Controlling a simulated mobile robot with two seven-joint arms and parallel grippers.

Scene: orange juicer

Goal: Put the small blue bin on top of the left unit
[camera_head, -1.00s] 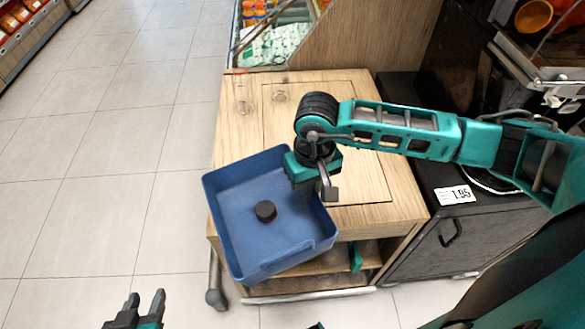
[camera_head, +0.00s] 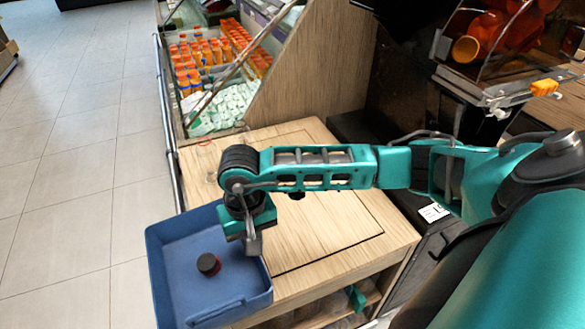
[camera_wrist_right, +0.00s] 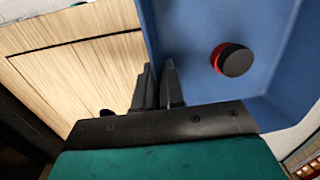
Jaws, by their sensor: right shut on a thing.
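The small blue bin (camera_head: 215,293) is at the lower left of the head view, beside and partly over the left edge of the wooden unit (camera_head: 320,215). A dark round thing with a red edge (camera_head: 208,264) lies inside it. My right gripper (camera_head: 254,243) is shut on the bin's right wall. In the right wrist view the gripper's fingers (camera_wrist_right: 158,88) pinch the wall of the bin (camera_wrist_right: 195,30), with the wooden top (camera_wrist_right: 85,85) to the left. Whether the bin touches the unit is unclear. My left gripper is not in view.
A chilled display with orange bottles (camera_head: 205,55) and pale green packs (camera_head: 225,112) stands behind the unit, beside a wooden side panel (camera_head: 315,70). A juicer machine (camera_head: 500,70) is at the upper right. Tiled floor (camera_head: 80,180) lies open at left.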

